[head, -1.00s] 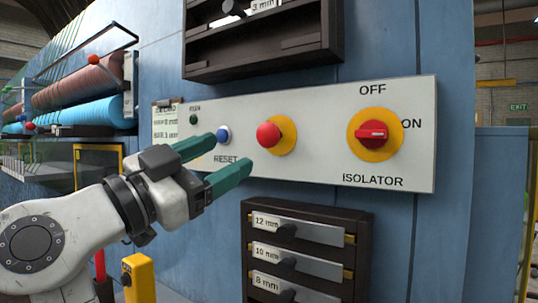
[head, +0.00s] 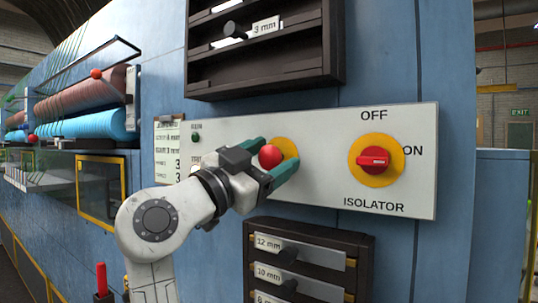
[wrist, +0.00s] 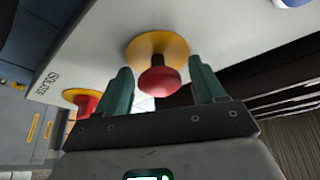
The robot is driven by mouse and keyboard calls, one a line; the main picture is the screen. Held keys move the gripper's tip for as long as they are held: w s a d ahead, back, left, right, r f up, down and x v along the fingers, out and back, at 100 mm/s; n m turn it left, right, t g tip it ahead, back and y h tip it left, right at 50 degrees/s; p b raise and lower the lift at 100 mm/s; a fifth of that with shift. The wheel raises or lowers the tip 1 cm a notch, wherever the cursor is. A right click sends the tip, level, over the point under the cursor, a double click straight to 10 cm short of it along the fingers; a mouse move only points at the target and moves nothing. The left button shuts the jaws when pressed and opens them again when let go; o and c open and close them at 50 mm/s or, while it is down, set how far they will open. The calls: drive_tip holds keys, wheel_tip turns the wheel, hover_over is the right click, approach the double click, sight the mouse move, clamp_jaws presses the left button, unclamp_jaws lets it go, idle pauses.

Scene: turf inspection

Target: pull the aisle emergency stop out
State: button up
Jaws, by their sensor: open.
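The emergency stop is a red mushroom button (head: 270,157) on a yellow disc (head: 287,149), set in a white control panel (head: 330,125). In the wrist view the red button (wrist: 158,82) stands out from its yellow disc (wrist: 157,47). My gripper (head: 271,164) is at the button, with its green fingers apart. In the wrist view my gripper (wrist: 160,88) has one finger on each side of the button, with a visible gap to each. The button does not appear clamped.
A red isolator knob (head: 373,160) on a yellow disc is to the right on the same panel. A dark rack (head: 265,55) juts out above, and another rack (head: 305,262) with labelled bars is below. The blue wall is clear right of the panel.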

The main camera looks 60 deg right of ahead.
drive_tip(key=shift+c, duration=0.5)
clamp_jaws()
